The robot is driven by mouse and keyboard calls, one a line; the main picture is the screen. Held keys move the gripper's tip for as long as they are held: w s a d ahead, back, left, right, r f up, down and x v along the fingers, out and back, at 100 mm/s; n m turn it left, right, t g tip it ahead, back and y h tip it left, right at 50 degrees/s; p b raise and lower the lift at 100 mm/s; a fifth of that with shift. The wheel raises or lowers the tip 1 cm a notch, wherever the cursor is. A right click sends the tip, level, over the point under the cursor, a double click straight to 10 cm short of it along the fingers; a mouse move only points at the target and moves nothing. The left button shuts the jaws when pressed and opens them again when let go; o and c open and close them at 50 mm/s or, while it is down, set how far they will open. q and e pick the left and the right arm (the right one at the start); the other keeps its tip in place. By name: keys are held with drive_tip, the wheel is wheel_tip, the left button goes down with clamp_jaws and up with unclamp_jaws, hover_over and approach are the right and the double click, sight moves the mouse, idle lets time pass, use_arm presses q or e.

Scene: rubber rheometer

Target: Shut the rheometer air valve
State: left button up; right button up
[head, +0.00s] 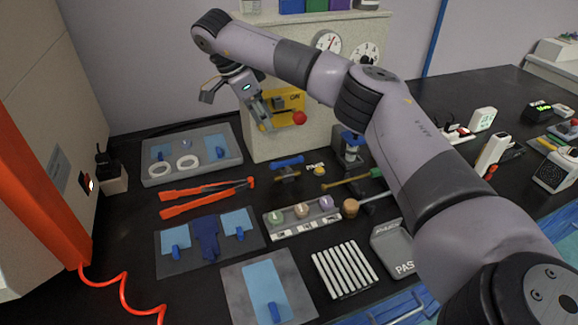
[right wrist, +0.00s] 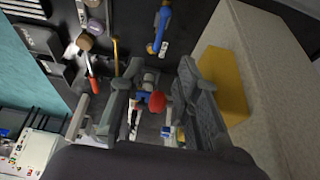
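The air valve is a yellow plate (head: 283,106) marked ON on the side of the pale machine housing. Its red ball knob (head: 299,117) sticks out at the lower right of the plate. My right gripper (head: 265,124) hangs in front of the plate, left of the knob, and hides part of the valve. In the right wrist view, the fingers (right wrist: 160,85) are apart, with the red knob (right wrist: 157,101) showing in the gap between them. The yellow valve body (right wrist: 222,84) is beside the right finger. I cannot tell whether a finger touches the lever. My left gripper is not visible.
The housing (head: 262,147) with dial gauges stands behind the valve. Below on the black bench are a grey tray (head: 190,178), orange-handled tongs (head: 207,190), a blue-handled fitting (head: 287,162) and a sample rack (head: 303,228). My right arm crosses above the bench.

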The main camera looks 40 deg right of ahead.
sight(289, 160)
drive_tip(key=x, duration=1.7)
drive_tip(key=shift+s, duration=0.1)
drive_tip(key=shift+c, duration=0.4)
clamp_jaws()
